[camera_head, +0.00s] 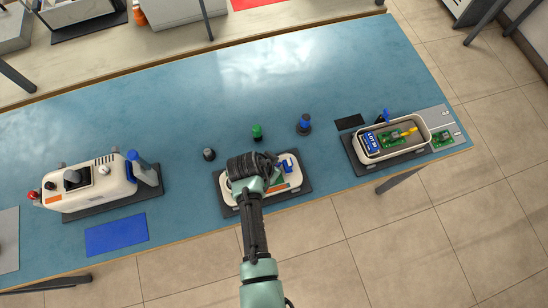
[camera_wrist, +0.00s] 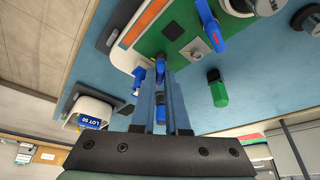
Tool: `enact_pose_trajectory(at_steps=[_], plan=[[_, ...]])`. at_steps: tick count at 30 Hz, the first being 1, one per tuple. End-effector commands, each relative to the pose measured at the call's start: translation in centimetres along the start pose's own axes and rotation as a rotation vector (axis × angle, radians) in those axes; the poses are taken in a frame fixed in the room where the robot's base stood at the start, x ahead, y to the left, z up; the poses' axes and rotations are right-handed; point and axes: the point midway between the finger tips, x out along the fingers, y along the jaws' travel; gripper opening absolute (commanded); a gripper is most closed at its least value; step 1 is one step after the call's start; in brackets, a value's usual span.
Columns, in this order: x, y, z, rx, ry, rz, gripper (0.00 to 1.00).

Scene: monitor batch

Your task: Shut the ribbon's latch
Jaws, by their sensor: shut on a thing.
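The middle white unit (camera_head: 297,178) lies open on a dark mat, with a green board and an orange strip inside. My gripper (camera_head: 272,162) is over this unit, and the arm hides much of its left part. In the wrist view my gripper (camera_wrist: 160,88) is shut on a small blue part (camera_wrist: 160,70) at the edge of the green board (camera_wrist: 178,40). This blue part looks like the ribbon's latch; the ribbon itself I cannot make out. A larger blue lever (camera_wrist: 212,26) stands on the board, apart from the fingers.
A green-topped piece (camera_head: 257,131), a blue-topped piece (camera_head: 304,123) and a dark knob (camera_head: 209,154) stand behind the unit. An open white case (camera_head: 427,128) is at the right, a closed unit (camera_head: 92,192) at the left. A blue mat (camera_head: 116,235) lies bare.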

Motion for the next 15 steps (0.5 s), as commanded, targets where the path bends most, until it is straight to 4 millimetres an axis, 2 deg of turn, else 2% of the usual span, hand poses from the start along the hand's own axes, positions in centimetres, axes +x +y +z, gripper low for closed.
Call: enact_pose_trajectory(at_steps=[15], plan=[[0.26, -0.58, -0.04, 0.398, 0.000, 0.164, 0.00]])
